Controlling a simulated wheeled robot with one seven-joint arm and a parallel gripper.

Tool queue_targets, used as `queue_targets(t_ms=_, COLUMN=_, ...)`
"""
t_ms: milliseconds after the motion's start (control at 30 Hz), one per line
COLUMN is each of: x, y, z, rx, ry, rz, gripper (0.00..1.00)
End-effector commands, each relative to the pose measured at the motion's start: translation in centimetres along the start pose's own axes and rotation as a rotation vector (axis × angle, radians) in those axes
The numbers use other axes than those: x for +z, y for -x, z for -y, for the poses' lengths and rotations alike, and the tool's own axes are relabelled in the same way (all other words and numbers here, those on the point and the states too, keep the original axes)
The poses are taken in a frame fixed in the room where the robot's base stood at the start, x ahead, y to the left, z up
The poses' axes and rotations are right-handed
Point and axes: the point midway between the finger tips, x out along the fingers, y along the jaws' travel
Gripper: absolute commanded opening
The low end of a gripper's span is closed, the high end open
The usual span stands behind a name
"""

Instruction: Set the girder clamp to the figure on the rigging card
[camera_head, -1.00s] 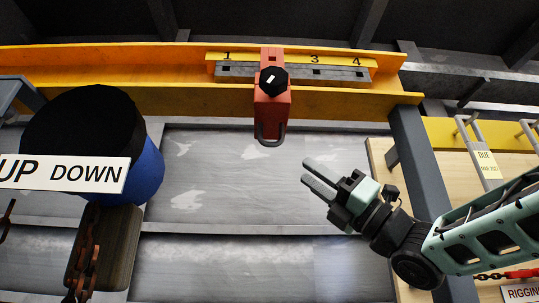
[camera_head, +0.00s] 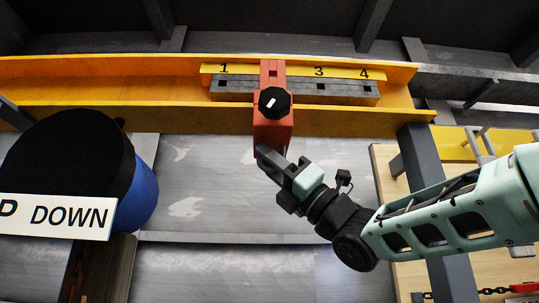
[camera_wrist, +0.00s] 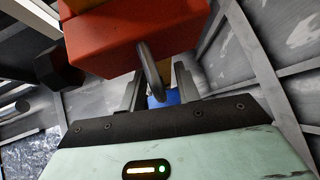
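The red girder clamp (camera_head: 273,133) hangs on the orange girder (camera_head: 160,118), between the figures 1 and 3 of the yellow number strip (camera_head: 300,72). It covers the place between them. A black knob (camera_head: 273,103) with a slanted white mark sits on its front. My gripper (camera_head: 266,158) is at the clamp's bottom end. In the wrist view the clamp's grey loop (camera_wrist: 150,72) stands between my open fingers (camera_wrist: 157,90), with gaps visible beside it. Whether a finger touches the loop cannot be told. No readable rigging card is in view.
A blue and black drum-shaped body (camera_head: 70,165) with a sign reading DOWN (camera_head: 60,217) stands at left. A grey post (camera_head: 425,165) and a wooden board (camera_head: 385,165) are at right, partly behind my arm. The grey wall below the girder is clear.

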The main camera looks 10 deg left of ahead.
Motion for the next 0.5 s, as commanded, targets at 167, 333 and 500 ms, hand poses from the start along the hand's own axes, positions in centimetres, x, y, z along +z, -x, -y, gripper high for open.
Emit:
queue_targets(t_ms=167, x=-0.04, y=-0.01, z=0.02, rx=0.000, ry=0.000, rz=0.000, gripper=0.33)
queue_targets(t_ms=333, x=-0.02, y=0.00, z=0.05, rx=-0.002, ry=-0.001, rz=0.000, gripper=0.02)
queue_targets(t_ms=500, x=0.02, y=0.06, z=0.19, rx=-0.005, ry=0.000, rz=0.001, gripper=0.00)
